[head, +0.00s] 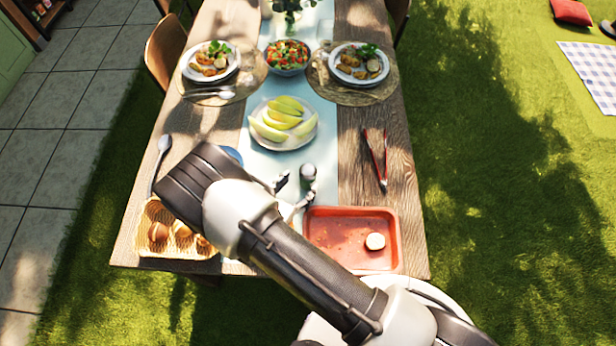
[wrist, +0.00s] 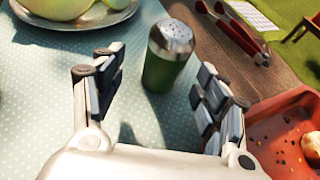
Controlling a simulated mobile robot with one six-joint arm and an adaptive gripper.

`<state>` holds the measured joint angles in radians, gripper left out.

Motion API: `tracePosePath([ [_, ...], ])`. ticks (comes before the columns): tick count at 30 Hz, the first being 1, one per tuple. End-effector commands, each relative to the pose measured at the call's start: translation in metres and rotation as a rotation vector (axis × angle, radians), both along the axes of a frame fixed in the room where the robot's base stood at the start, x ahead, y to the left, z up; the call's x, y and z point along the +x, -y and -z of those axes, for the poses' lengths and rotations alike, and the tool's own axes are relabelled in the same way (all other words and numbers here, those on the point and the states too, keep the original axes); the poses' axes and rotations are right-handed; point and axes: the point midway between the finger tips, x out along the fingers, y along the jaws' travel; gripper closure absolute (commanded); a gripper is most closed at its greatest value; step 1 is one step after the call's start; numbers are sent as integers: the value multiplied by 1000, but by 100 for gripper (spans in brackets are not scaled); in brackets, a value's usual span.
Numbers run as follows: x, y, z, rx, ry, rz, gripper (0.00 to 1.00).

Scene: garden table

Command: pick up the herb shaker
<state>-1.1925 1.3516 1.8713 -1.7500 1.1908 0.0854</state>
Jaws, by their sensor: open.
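The herb shaker (wrist: 168,58) has a green body and a silver perforated cap. It stands upright on the pale blue table runner (wrist: 35,75). In the head view its silver cap (head: 308,172) shows just right of my gripper, and its body is mostly hidden. My gripper (wrist: 160,95) is open and empty in the wrist view, with the shaker ahead, between the lines of the two fingers and closer to the right one. The fingers do not visibly touch it. In the head view my gripper (head: 292,192) is partly hidden by my arm.
A red tray (head: 350,212) with a pale round piece lies close right of the shaker. Red tongs (head: 376,160) lie beyond it. A plate of melon slices (head: 262,140) stands behind. An egg carton (head: 150,215) and a spoon (head: 163,150) are at left.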

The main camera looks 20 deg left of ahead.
Motion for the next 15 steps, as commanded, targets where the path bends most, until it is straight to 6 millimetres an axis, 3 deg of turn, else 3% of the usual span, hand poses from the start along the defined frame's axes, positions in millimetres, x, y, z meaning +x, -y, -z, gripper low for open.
tracePosePath([
  [15, 50, 18, 15, 2, 1, 1, 33],
])
